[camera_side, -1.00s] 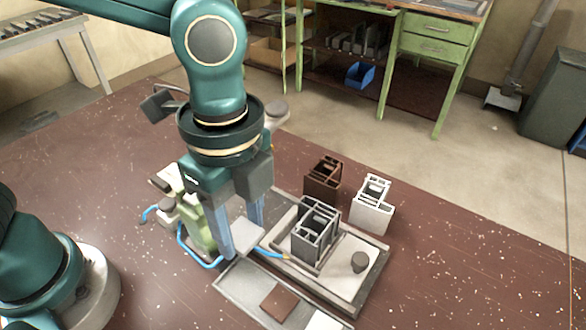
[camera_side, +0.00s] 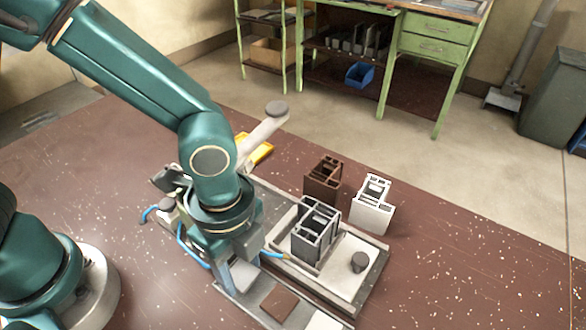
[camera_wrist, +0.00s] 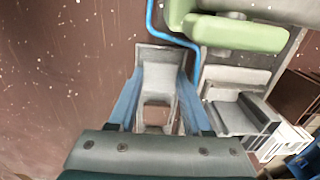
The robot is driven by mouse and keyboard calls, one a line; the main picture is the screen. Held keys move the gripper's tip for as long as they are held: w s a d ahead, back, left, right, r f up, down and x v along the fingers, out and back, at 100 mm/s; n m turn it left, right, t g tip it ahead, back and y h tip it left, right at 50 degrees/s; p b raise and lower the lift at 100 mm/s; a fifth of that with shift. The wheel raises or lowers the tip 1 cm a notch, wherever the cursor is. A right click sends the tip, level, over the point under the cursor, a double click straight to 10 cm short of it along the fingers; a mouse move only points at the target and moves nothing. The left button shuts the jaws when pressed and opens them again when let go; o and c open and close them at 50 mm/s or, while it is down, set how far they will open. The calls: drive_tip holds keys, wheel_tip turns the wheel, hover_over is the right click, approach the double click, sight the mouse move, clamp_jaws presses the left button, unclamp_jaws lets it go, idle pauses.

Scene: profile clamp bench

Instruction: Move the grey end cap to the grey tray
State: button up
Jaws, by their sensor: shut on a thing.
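My gripper (camera_wrist: 157,92) is shut on the grey end cap (camera_wrist: 158,77), a light grey flat piece between its two blue fingers in the wrist view. In the side view the gripper (camera_side: 232,276) is low over the left end of the grey tray (camera_side: 250,299), and the cap is mostly hidden there. The tray rim (camera_wrist: 160,47) shows around the fingers in the wrist view. I cannot tell whether the cap touches the tray floor. A brown end cap (camera_side: 279,303) lies in the tray, with a white one (camera_side: 325,321) at its front end.
A grey profile (camera_side: 316,237) stands upright on the fixture plate (camera_side: 345,277) right of the tray, near a dark knob (camera_side: 359,262). Brown (camera_side: 323,180) and white (camera_side: 372,204) profiles stand behind. A green clamp (camera_wrist: 240,34) and blue hose (camera_wrist: 151,18) are close to the gripper.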

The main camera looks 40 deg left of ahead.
sight(243, 273)
drive_tip(key=shift+f, duration=0.15)
drive_tip(key=o, duration=0.9)
wheel_tip(243, 273, up, 12)
drive_tip(key=a+r+n, duration=0.1)
drive_tip(key=a+n, duration=0.1)
drive_tip(key=a+r+n+t, duration=0.1)
drive_tip(key=a+n, duration=0.1)
drive_tip(key=n, duration=0.1)
drive_tip(key=a+r+n+t, duration=0.1)
drive_tip(key=a+n, duration=0.1)
drive_tip(key=a, duration=0.1)
drive_tip(key=shift+w+h, duration=0.15)
drive_tip(key=shift+h, duration=0.25)
drive_tip(key=shift+s+a+f+n+t+y, duration=0.15)
drive_tip(key=shift+s+a+n+t, duration=0.35)
drive_tip(key=shift+a+n, duration=1.05)
drive_tip(key=shift+s+a+f+n+t+y, duration=0.1)
drive_tip(key=shift+s+a+n+t, duration=0.5)
drive_tip(key=shift+n, duration=1.5)
drive_tip(key=shift+s+a+f+n+t+y, duration=0.15)
drive_tip(key=shift+a+n+t, duration=0.55)
drive_tip(key=shift+a+n, duration=1.05)
